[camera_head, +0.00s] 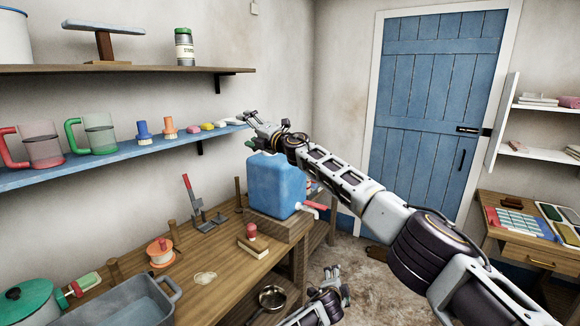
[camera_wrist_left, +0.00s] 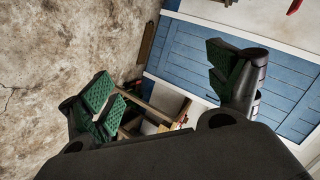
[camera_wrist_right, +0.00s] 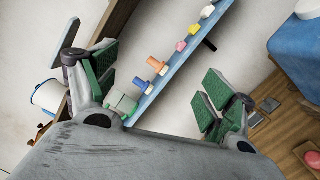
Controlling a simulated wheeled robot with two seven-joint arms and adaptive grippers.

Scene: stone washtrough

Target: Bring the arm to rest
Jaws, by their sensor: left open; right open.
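My right arm reaches up and to the left across the head view. Its gripper (camera_head: 262,124) is at the right end of the blue shelf, above the blue water container. In the right wrist view the right gripper (camera_wrist_right: 155,90) has its green-padded fingers wide apart with nothing between them held; the shelf shows beyond. My left gripper (camera_head: 332,285) is low at the bottom middle of the head view, in front of the bench. In the left wrist view the left gripper (camera_wrist_left: 165,85) is open and empty, with the floor and the blue door beyond it.
The blue container (camera_head: 273,185) with a red tap stands on the wooden bench (camera_head: 215,262). A pan (camera_head: 271,298) is near the left gripper. Floor before the blue door (camera_head: 434,100) looks mostly clear.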

